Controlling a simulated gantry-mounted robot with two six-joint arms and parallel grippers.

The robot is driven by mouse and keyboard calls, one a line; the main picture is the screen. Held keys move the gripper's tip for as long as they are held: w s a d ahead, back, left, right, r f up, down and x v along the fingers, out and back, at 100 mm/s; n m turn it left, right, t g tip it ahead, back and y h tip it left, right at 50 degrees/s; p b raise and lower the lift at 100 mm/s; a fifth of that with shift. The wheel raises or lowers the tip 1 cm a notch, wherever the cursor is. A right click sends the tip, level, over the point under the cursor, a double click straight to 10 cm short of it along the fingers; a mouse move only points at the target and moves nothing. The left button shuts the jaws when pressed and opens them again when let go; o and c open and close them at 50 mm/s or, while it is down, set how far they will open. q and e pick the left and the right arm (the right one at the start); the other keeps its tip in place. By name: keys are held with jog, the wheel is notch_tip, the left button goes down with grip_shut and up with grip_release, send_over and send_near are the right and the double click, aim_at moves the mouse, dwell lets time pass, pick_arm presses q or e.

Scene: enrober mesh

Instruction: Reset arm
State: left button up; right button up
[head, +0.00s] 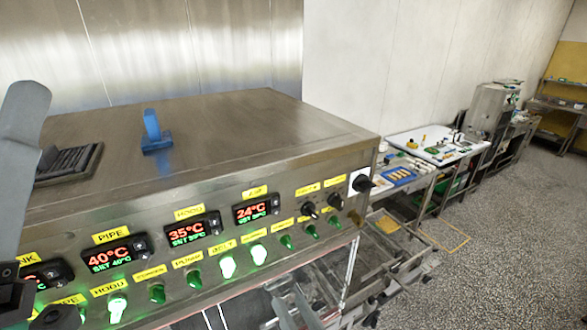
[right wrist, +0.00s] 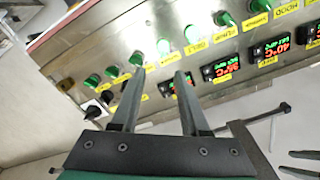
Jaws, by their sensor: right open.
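My right gripper (head: 292,304) is low in the head view, in front of the control panel (head: 225,225), its lower part cut off by the frame edge. In the right wrist view its two fingers (right wrist: 160,73) stand apart with nothing between them. The panel's green knobs and red displays show beyond the fingertips; I cannot tell the exact gap. Grey and black parts of my left arm show at the left edge of the head view. Two dark prongs (right wrist: 302,162) at the right edge of the right wrist view may be my left gripper, but this is unclear.
The steel machine top (head: 225,130) carries a blue upright piece (head: 153,130) and a dark slotted part (head: 68,163). A black switch (head: 362,183) sticks out at the panel's right end. A white-topped table (head: 405,143) and benches stand farther right. Speckled floor (head: 500,230) is open there.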

jog(key=d+r+t+h, duration=0.1)
jog(key=d+r+t, duration=0.2)
jog(key=d+r, duration=0.55)
jog(key=d+r+t+h, duration=0.1)
jog(key=d+r+t, duration=0.25)
jog(key=r, duration=0.95)
jog(key=s+d+r+n+t+h, duration=0.1)
jog(key=s+d+r+t+h, duration=0.3)
jog(key=s+r, duration=0.4)
notch_tip(320, 180, up, 5)
jog(key=shift+s+d+f+t, duration=0.1)
jog(key=shift+s+d+t, duration=0.3)
jog(key=shift+d+t, duration=0.4)
jog(key=shift+d, duration=0.1)
